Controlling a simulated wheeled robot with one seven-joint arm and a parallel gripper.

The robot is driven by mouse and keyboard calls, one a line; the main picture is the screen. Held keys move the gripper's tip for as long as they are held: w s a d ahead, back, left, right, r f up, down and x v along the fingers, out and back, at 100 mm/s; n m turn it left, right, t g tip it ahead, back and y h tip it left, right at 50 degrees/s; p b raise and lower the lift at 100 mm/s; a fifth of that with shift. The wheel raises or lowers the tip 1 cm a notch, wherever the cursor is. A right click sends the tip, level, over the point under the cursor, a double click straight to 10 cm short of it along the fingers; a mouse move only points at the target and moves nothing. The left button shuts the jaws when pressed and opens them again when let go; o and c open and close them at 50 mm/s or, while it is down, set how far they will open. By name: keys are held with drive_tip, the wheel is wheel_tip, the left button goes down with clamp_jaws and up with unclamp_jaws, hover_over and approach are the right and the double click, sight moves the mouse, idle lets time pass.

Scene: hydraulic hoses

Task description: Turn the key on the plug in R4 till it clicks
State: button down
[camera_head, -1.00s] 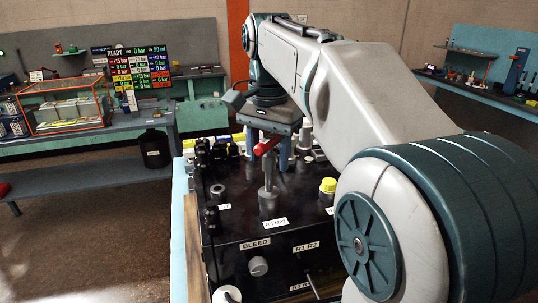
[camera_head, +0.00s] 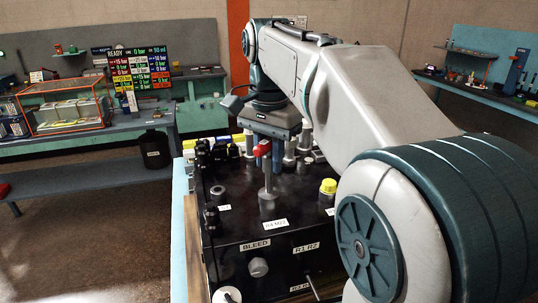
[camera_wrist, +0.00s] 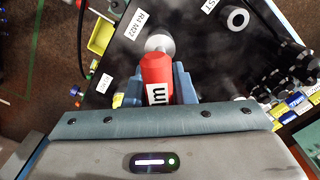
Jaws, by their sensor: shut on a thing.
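The red key (camera_wrist: 156,70) has a white tag with black letters. My gripper (camera_wrist: 157,84) is shut on it, with a blue finger on each side. The key's far end meets the grey metal plug (camera_wrist: 160,44), which sits beside the label R4 M22 (camera_wrist: 135,25). In the head view the red key (camera_head: 261,148) shows beneath my gripper (camera_head: 267,155), above the upright grey plug (camera_head: 267,187) on the black block. Part of the key is hidden by the fingers, and whether the plug has clicked cannot be seen.
The black block (camera_head: 235,232) carries a yellow-capped fitting (camera_head: 327,190) to the right and a BLEED knob (camera_head: 258,267) in front. Several grey and black fittings crowd behind the plug. A lit display board (camera_head: 140,72) stands on the far bench.

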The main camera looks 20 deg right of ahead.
drive_tip(key=shift+n, duration=0.6)
drive_tip(key=c, duration=1.1)
unclamp_jaws()
drive_tip(key=shift+c, duration=0.2)
drive_tip(key=shift+r, duration=0.1)
wheel_tip(320, 180, up, 14)
drive_tip(key=p, duration=0.2)
drive_tip(key=shift+f, duration=0.2)
